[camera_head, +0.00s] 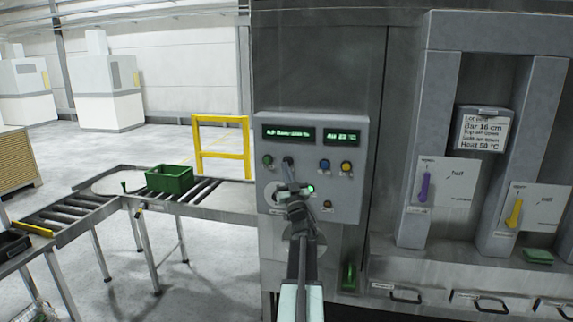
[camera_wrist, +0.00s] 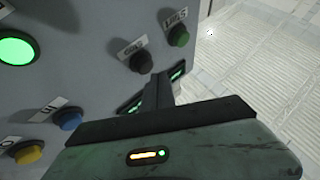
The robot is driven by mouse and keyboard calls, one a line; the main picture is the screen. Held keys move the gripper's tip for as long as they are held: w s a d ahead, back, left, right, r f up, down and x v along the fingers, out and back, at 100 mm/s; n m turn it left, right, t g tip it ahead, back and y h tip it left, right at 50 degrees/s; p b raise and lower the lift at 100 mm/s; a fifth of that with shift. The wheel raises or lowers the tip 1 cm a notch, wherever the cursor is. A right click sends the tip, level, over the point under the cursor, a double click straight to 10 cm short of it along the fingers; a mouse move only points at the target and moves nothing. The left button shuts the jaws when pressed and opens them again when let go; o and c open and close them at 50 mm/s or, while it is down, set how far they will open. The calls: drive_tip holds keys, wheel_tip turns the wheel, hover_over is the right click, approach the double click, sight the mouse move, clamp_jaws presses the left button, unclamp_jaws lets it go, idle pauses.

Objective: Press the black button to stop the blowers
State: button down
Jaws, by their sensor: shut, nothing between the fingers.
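The grey control panel (camera_head: 350,132) has a row of buttons below two lit green displays. In the head view the black button (camera_head: 288,161) is between a green button (camera_head: 267,160) and a blue button (camera_head: 324,165). My gripper (camera_head: 291,190) is in front of the panel, just below the black button, and hides part of the panel's lower half. No contact shows; the exact gap is unclear.
A yellow button (camera_head: 346,167), a lit green lamp (camera_head: 310,188) and a small reddish button (camera_head: 327,204) are on the panel. A roller conveyor (camera_head: 205,193) with a green crate (camera_head: 169,179) stands left. Purple (camera_head: 425,187) and yellow levers (camera_head: 514,214) are right.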

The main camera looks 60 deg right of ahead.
idle(0.7)
drive_tip(key=shift+w+d, duration=0.1)
drive_tip(key=shift+d, duration=0.35)
drive_tip(key=shift+w+d, duration=0.15)
drive_tip(key=shift+d, duration=0.3)
idle(0.6)
drive_tip(key=shift+a, duration=0.1)
drive_tip(key=shift+s+a, duration=0.25)
drive_tip(key=shift+a, duration=0.55)
drive_tip(key=a, duration=0.1)
drive_tip(key=s+a, duration=0.1)
drive_tip(key=a, duration=0.2)
drive_tip(key=shift+s+a, duration=0.25)
drive_tip(key=shift+a, duration=0.1)
idle(0.6)
